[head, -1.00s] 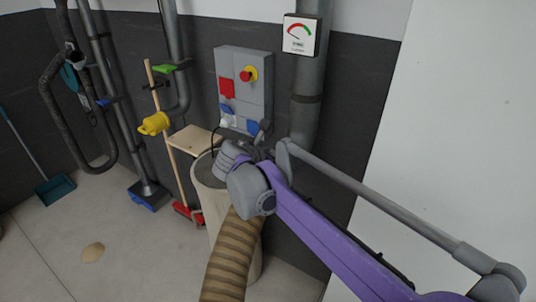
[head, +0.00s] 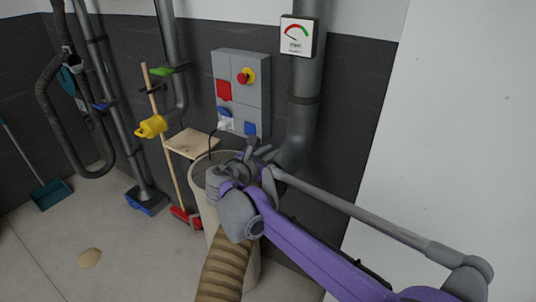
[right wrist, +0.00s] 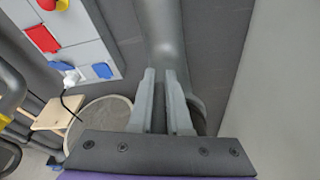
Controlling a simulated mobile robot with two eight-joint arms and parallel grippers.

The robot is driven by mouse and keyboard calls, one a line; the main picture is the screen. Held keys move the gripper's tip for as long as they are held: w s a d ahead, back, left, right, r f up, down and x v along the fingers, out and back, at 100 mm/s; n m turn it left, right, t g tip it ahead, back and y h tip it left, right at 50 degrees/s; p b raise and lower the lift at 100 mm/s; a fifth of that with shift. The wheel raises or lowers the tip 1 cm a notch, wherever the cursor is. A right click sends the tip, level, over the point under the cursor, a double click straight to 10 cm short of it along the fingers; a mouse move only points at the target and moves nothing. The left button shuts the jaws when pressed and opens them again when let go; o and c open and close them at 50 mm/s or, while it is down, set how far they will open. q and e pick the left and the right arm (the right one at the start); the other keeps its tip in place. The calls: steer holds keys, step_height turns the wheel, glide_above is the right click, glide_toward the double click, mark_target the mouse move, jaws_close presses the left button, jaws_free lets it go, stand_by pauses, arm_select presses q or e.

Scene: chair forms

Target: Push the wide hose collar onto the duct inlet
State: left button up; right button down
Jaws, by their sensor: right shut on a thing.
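The grey duct (head: 303,120) comes down the wall and bends at its lower end. It also shows in the right wrist view (right wrist: 162,35). Its inlet is hidden behind my right gripper. My right gripper (head: 262,153) is at the lower bend, above the drum. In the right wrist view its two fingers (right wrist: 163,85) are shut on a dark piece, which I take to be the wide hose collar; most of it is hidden. I cannot tell whether collar and inlet touch. My left gripper is not in view.
A pale drum (head: 245,265) stands under my right gripper, beside a small wooden shelf (head: 190,142). A grey switch box (head: 242,90) and a gauge (head: 298,36) are close above.

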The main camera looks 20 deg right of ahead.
steer(key=shift+f, duration=0.1)
stand_by(0.3)
steer(key=shift+h, duration=0.3)
steer(key=shift+b, duration=0.3)
steer(key=shift+d+t+h, duration=0.15)
steer(key=shift+t+h, duration=0.25)
steer(key=shift+h, duration=0.3)
steer(key=shift+d+r, duration=0.1)
steer(key=shift+r, duration=0.1)
steer(key=c, duration=1.1)
jaws_free()
